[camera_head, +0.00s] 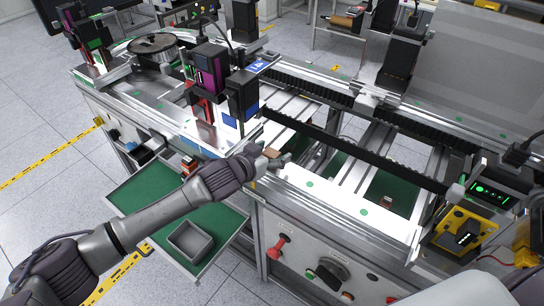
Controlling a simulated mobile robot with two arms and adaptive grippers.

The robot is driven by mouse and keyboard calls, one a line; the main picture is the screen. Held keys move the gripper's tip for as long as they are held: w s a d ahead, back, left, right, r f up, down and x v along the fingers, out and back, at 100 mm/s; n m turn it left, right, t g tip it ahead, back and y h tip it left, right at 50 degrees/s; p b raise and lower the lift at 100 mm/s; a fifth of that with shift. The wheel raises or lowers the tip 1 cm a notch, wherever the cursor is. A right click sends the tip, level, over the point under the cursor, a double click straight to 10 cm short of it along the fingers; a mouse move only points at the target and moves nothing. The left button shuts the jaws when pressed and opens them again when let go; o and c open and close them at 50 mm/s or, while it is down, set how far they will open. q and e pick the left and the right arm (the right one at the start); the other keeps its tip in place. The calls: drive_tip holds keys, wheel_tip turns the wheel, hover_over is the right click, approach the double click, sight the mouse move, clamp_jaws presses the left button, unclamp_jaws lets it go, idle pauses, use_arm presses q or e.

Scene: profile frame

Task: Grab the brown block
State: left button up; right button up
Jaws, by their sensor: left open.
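My right gripper is not in view.
A green drawer shelf (150,190) juts out below my left arm, with a grey bin (190,241) on it. A dark linear rail (350,145) runs behind the gripper. A purple and black device (212,70) stands behind it on the left. A yellow fixture (455,232) sits at the right.

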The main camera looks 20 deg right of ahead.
sight(272, 152)
use_arm(q)
drive_tip(key=shift+a, duration=0.1)
drive_tip(key=shift+c, duration=0.2)
drive_tip(key=c, duration=1.3)
drive_tip(key=shift+o, duration=0.2)
drive_tip(key=shift+r, duration=0.15)
drive_tip(key=shift+r, duration=0.55)
wheel_tip(272, 152, up, 3)
drive_tip(key=shift+f+b, duration=0.2)
drive_tip(key=shift+b, duration=0.3)
drive_tip(key=s+d+r+b, duration=0.2)
drive_tip(key=s+d+r, duration=0.5)
drive_tip(key=s, duration=0.2)
drive_tip(key=shift+s, duration=0.15)
drive_tip(key=shift+d, duration=0.1)
